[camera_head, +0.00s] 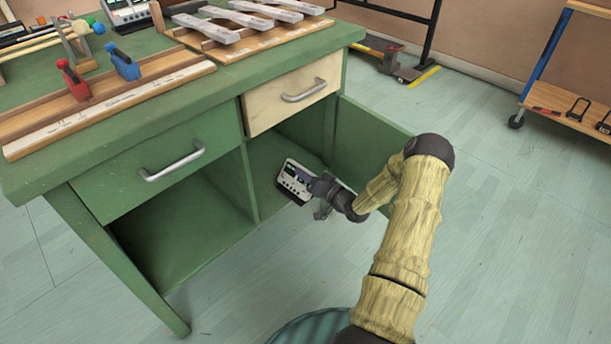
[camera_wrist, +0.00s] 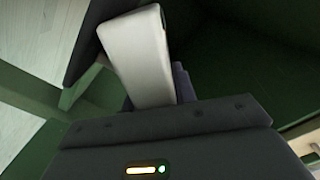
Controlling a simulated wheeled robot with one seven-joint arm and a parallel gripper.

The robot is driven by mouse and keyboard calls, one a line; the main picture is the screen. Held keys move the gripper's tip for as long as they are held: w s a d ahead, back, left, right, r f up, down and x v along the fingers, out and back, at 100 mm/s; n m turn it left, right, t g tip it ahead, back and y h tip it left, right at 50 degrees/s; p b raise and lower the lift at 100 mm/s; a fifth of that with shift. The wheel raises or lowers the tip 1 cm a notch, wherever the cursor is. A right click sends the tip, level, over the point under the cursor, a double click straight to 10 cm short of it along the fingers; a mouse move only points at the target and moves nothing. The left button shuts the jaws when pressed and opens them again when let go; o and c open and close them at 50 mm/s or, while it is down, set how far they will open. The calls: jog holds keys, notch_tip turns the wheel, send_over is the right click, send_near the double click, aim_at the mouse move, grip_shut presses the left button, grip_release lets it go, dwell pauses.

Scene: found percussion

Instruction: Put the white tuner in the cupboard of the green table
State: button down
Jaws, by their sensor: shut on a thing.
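The white tuner (camera_head: 294,180), a small box with a dark screen and buttons, is at the opening of the right cupboard compartment of the green table (camera_head: 135,97). My gripper (camera_head: 318,186) is shut on it, reaching in from the right. In the wrist view the tuner (camera_wrist: 140,58) shows as a pale slab between the dark fingers. The cupboard door (camera_head: 370,143) stands open to the right. I cannot tell whether the tuner touches the cupboard floor.
A green drawer (camera_head: 165,165) and a pale wooden drawer (camera_head: 293,93) are shut above the compartments. The left compartment (camera_head: 185,232) is open and looks empty. A wheeled rack (camera_head: 560,105) stands at right.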

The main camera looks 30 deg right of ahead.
jog(key=c, duration=1.1)
grip_release()
jog(key=shift+d+f, duration=0.1)
jog(key=shift+f, duration=0.05)
jog(key=shift+w, duration=0.1)
jog(key=shift+a, duration=0.2)
jog(key=shift+r, duration=0.2)
jog(key=p+v, duration=0.5)
jog(key=v, duration=0.7)
jog(key=shift+d, duration=0.1)
